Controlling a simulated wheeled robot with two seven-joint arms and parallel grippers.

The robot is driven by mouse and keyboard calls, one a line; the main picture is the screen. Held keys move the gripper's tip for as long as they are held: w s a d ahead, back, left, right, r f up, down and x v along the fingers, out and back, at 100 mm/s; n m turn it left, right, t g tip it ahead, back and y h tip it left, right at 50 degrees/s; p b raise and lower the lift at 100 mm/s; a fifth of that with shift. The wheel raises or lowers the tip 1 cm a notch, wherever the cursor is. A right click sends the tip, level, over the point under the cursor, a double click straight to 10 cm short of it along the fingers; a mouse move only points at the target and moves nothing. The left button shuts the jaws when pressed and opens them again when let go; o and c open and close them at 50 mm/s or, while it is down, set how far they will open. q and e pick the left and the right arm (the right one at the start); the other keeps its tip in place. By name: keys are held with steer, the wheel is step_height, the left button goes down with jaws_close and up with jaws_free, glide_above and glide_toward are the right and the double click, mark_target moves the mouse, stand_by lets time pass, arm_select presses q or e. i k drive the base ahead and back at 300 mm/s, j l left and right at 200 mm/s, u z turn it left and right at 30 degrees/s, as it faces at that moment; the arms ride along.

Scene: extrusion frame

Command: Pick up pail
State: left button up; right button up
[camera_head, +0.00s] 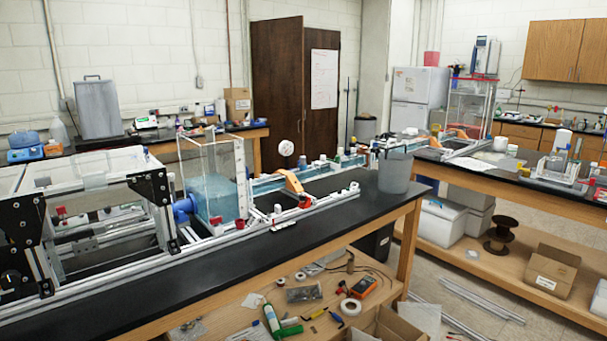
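A grey, slightly see-through pail (395,177) stands upright near the far right end of the long black-topped bench (300,239). It looks wider at the rim than at the base. No handle can be made out on it. Neither of my grippers shows in the head view, and nothing is touching the pail from my side.
An extrusion frame with black brackets (155,188) and a clear water tank (212,185) occupy the bench's left. An orange clamp (292,184) lies left of the pail. A lower shelf (235,318) holds tools. Bare black benchtop lies in front of the pail.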

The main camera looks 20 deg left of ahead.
mark_target(395, 168)
steer(key=i+l+z, duration=0.35)
steer(key=l, duration=0.2)
steer(key=i+l+z, duration=0.3)
steer(key=i+l, duration=0.15)
steer(key=i+l+z, duration=0.35)
steer(key=i, duration=0.15)
steer(key=i+l+z, duration=0.3)
steer(key=i, duration=0.2)
steer(key=i+z, duration=0.35)
steer(key=i, duration=0.15)
steer(key=i+j+u, duration=0.1)
steer(key=i+u, duration=0.65)
steer(key=i+l+u, duration=0.2)
steer(key=i+u, duration=0.2)
steer(key=i+l+u, duration=0.35)
steer(key=i+j, duration=0.05)
steer(key=i, duration=0.05)
